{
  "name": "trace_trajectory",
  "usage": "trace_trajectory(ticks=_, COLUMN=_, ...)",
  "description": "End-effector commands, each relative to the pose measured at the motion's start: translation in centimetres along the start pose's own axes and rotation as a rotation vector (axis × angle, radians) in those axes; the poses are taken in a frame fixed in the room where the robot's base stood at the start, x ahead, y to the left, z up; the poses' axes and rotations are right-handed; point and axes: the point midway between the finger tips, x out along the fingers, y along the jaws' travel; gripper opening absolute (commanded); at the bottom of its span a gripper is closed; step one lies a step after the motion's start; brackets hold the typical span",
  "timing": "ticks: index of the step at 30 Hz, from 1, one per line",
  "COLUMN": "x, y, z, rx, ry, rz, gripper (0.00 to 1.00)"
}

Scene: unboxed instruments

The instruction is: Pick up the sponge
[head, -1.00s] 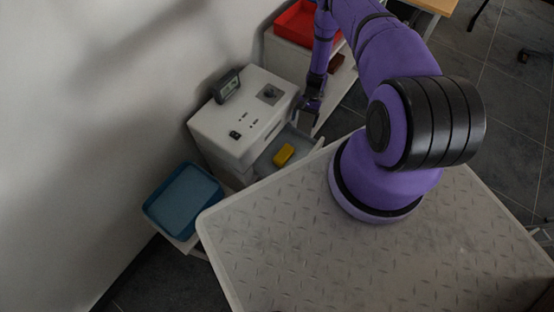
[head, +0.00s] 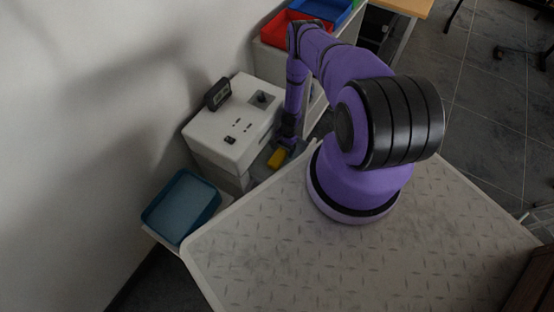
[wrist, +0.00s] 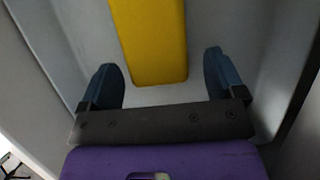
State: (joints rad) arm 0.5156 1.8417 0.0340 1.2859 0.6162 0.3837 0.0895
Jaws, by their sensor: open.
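The yellow sponge (head: 277,158) lies in a grey open drawer or tray (head: 262,171) at the front of the white cabinet. In the wrist view the sponge (wrist: 152,40) lies on the grey floor of that container (wrist: 235,45), just beyond my fingertips and roughly centred between them. My gripper (head: 284,149) is open and empty, reaching down into the container; in the wrist view its two blue fingers (wrist: 163,75) are apart. In the head view my gripper partly hides the sponge. I cannot tell the exact height of the fingers above the floor.
The white cabinet (head: 228,122) carries a dark display device (head: 217,94). A blue tray (head: 181,207) stands at the left. Red (head: 286,31) and blue (head: 325,12) bins stand behind. The container's walls rise close on both sides of my gripper.

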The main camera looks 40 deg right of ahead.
Motion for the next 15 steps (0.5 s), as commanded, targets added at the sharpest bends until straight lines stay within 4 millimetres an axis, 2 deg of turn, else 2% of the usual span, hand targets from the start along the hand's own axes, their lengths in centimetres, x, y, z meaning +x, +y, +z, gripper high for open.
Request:
trace_trajectory(ticks=3, x=0.7, y=0.0, z=1.7, rx=-0.001, ry=-0.001, rz=0.001, gripper=0.88)
trace_trajectory(ticks=6, x=1.1, y=0.1, z=2.6, rx=0.000, ry=-0.001, rz=0.001, gripper=0.88)
trace_trajectory(ticks=15, x=1.7, y=0.1, z=4.2, rx=-0.001, ry=-0.002, rz=0.001, gripper=0.88)
